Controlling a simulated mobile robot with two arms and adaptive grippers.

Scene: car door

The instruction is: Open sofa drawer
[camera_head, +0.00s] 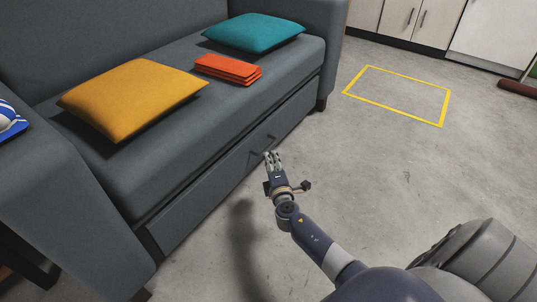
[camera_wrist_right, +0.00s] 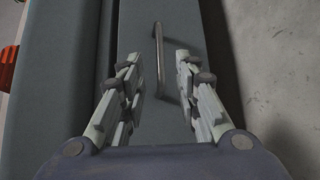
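The grey sofa (camera_head: 130,180) has a long drawer front (camera_head: 205,190) low on its front side. It looks shut or nearly so, with a dark gap above it. A thin metal bar handle (camera_head: 262,146) is on the drawer front; it also shows in the right wrist view (camera_wrist_right: 159,60). My right gripper (camera_head: 271,157) is at the handle. In the right wrist view my right gripper (camera_wrist_right: 158,62) is open, and the handle lies between its two fingers in the picture. No finger visibly touches the handle. My left gripper is out of view.
A yellow cushion (camera_head: 132,98), a teal cushion (camera_head: 254,33) and a folded orange cloth (camera_head: 228,69) lie on the seat. A blue and white item (camera_head: 8,120) is on the left armrest. The concrete floor (camera_head: 390,170) before the sofa is clear, with a yellow taped rectangle (camera_head: 443,108).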

